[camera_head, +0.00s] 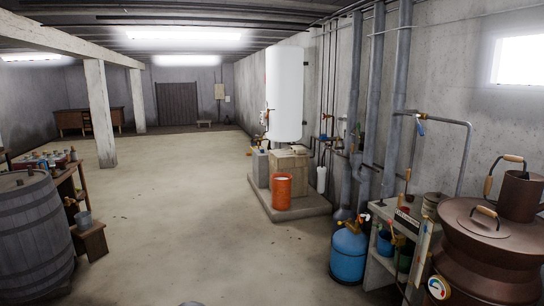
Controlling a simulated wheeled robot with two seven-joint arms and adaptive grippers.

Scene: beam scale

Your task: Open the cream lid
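No lid that is clearly cream shows in the head view. A large brown metal vessel (480,262) stands at the right edge, with a round brown lid (462,222) on top that looks shut. The lid has a tan handle (486,211). An orange bucket (281,194) with a pale top stands on a low plinth in the middle distance; I cannot tell whether that top is a lid. Neither of my grippers is in view.
A blue gas cylinder (348,254) and a small shelf (385,264) stand left of the brown vessel. A wooden barrel (35,240) and a small stool (90,240) are at the left. The concrete floor (180,230) between is clear. A post (101,115) stands farther back.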

